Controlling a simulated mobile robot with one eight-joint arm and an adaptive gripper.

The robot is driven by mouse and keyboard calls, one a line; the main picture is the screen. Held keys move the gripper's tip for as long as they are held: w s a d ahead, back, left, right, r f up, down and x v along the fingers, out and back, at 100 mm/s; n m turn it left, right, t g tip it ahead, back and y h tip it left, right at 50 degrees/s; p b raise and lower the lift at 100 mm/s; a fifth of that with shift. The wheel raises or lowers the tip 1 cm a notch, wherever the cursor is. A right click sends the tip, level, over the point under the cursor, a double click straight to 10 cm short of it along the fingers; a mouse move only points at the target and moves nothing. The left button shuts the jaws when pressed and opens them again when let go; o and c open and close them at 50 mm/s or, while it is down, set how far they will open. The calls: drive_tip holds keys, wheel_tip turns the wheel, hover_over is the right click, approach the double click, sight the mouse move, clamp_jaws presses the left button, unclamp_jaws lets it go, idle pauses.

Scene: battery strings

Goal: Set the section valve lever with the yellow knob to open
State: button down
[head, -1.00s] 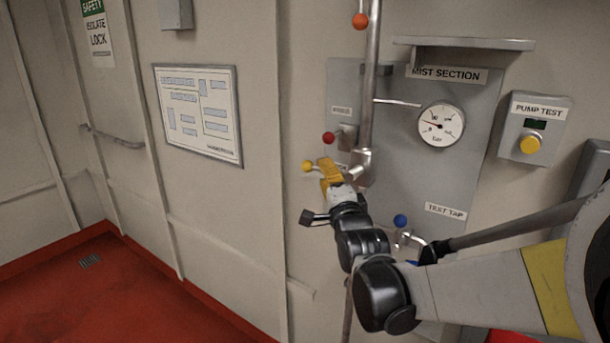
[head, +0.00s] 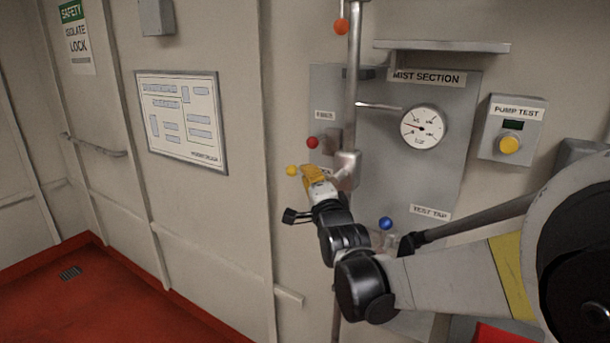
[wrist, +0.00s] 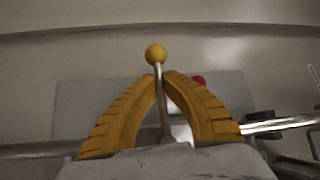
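The section valve lever's yellow knob (head: 292,171) sticks out to the left of the pipe, below a red knob, in the head view. In the wrist view the yellow knob (wrist: 156,54) stands just beyond my fingertips, on a thin metal rod (wrist: 160,95). My gripper (head: 309,173) is at the lever, right beside the knob. In the wrist view my gripper's yellow fingers (wrist: 161,76) converge on the rod from both sides, just below the knob, and look shut on it. The lever's pivot is largely hidden behind my gripper.
A red knob (head: 313,143) sits close above; it also shows in the wrist view (wrist: 198,81). The vertical pipe (head: 352,100) with an orange knob (head: 341,27), the pressure gauge (head: 423,128), the blue test tap knob (head: 386,223) and a shelf (head: 440,46) are nearby.

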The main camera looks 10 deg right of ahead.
drive_tip(key=shift+f+n+g+p, duration=0.25)
drive_tip(key=shift+n+g+p, duration=0.05)
drive_tip(key=shift+p, duration=0.15)
drive_tip(key=shift+f+n+g+p, duration=0.35)
drive_tip(key=shift+n+g+p, duration=0.15)
drive_tip(key=shift+p, duration=0.15)
drive_tip(key=s+d+f+n+g+h+p, duration=0.5)
drive_tip(key=f+n+g+p, duration=0.1)
drive_tip(key=g+p, duration=0.3)
drive_tip(key=shift+n+g, duration=0.6)
drive_tip(key=shift+n, duration=0.2)
drive_tip(key=shift+s+d, duration=0.1)
drive_tip(key=shift+s, duration=0.05)
drive_tip(key=c, duration=1.5)
unclamp_jaws()
drive_tip(key=shift+c, duration=0.2)
